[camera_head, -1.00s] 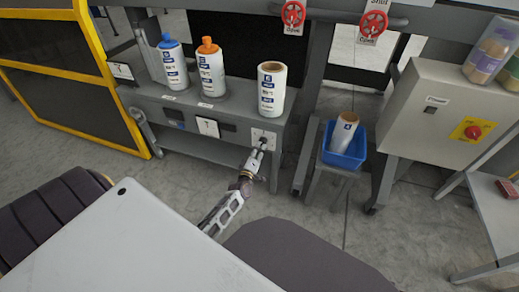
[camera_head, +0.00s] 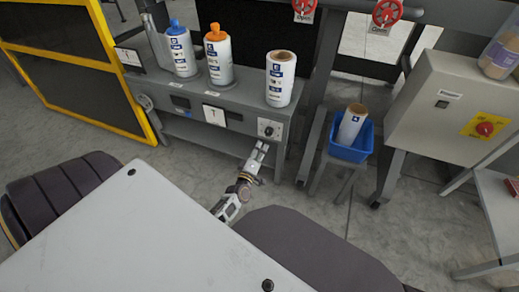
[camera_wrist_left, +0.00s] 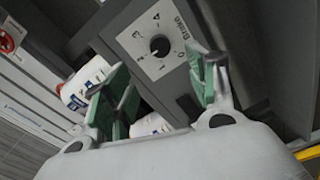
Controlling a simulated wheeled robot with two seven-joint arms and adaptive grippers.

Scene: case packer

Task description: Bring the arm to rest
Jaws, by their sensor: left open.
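My left gripper (camera_head: 259,150) is in front of the grey machine bench, just below the small panel with a black knob (camera_head: 268,130). In the left wrist view the gripper (camera_wrist_left: 160,90) has its green-padded fingers spread apart with nothing between them. The knob (camera_wrist_left: 160,46) shows beyond the fingers on its white dial plate, apart from them. My right gripper is not in these views.
The bench (camera_head: 225,137) carries a blue-capped bottle (camera_head: 179,50), an orange-capped bottle (camera_head: 218,58) and a white roll (camera_head: 280,80). A blue bin (camera_head: 348,149) with a roll stands to the right, beside a grey control box (camera_head: 440,110).

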